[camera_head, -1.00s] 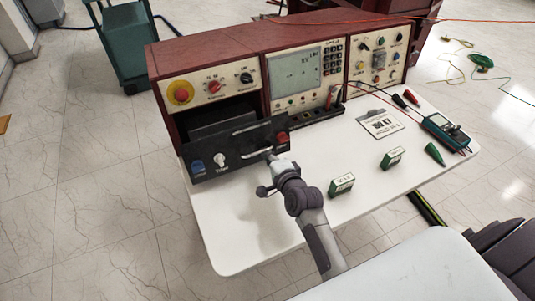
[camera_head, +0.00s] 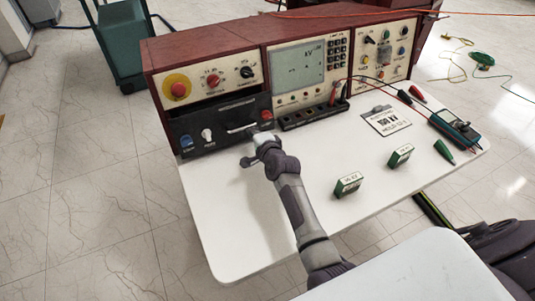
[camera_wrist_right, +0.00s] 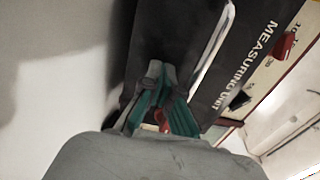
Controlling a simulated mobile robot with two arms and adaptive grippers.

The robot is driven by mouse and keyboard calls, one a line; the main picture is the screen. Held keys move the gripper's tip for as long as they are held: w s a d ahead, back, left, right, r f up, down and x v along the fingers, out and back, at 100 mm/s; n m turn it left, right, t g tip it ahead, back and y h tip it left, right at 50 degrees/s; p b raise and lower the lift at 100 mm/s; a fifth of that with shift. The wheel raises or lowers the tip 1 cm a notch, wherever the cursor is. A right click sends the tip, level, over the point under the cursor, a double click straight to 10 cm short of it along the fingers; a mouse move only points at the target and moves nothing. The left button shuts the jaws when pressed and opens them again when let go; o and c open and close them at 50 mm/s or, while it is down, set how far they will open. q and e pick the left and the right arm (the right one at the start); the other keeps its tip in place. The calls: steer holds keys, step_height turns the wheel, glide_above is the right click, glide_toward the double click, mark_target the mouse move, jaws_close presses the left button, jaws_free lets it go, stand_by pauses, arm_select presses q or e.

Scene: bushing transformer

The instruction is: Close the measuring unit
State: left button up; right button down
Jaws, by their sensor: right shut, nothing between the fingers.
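The measuring unit is a black drawer (camera_head: 222,129) at the lower left of the red cabinet, with a metal handle, white knob, blue part and red knob on its front. It sits in or nearly in the cabinet; I cannot tell if it is fully flush. In the right wrist view its black front (camera_wrist_right: 245,55) bears the words MEASURING UNIT, with the pale handle (camera_wrist_right: 213,48) running along it. My right gripper (camera_head: 254,142) is shut and empty, close to the drawer front by the handle. Its green-padded fingers (camera_wrist_right: 160,98) point at the dark front; contact is unclear. My left gripper is not in view.
The red cabinet (camera_head: 215,40) carries a display and several knobs. It stands on a white table (camera_head: 235,215). Green-and-white blocks (camera_head: 348,184), a label plate (camera_head: 386,121) and a meter (camera_head: 455,130) with leads lie to the right. The table's front left is clear.

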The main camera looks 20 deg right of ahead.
steer(key=b+x, duration=0.2)
steer(key=x, duration=0.3)
steer(key=shift+w+f+b, duration=0.15)
steer(key=shift+w+b, duration=0.15)
steer(key=shift+b, duration=0.1)
steer(key=shift+d+r, duration=0.1)
steer(key=shift+r, duration=0.2)
steer(key=shift+w+r, duration=0.1)
